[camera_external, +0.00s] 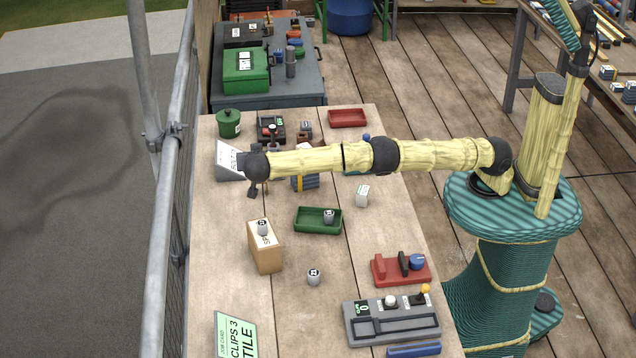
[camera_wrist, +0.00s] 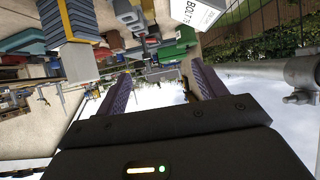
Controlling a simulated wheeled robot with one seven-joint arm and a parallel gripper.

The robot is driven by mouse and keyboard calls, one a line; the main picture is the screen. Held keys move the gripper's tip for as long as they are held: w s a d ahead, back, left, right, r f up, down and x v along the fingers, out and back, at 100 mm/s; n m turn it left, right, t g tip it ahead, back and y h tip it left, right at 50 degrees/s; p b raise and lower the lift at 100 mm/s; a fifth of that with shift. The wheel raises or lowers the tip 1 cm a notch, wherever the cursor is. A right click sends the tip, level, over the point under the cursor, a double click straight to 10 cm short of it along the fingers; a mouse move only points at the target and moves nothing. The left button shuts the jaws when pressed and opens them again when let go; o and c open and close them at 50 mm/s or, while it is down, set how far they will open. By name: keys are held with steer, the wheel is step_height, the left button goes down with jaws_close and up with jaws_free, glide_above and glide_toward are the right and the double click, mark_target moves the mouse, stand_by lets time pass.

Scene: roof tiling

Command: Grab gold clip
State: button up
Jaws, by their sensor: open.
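I cannot make out a gold clip for certain in either view. Small grey labelled cylinders stand on a tan box (camera_external: 267,256), in a green tray (camera_external: 306,228) and on the bare bench (camera_external: 313,278). My arm hides part of the bench behind it.
A blue bundle with yellow straps (camera_external: 305,183) lies under my arm. A railing (camera_external: 173,200) runs along the left.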

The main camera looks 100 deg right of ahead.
steer(key=shift+f, duration=1.3)
steer(key=shift+f, duration=2.9)
steer(key=shift+f, duration=0.1)
steer(key=shift+f, duration=0.25)
steer(key=p+x, duration=0.1)
steer(key=x, duration=0.4)
steer(key=shift+f, duration=0.25)
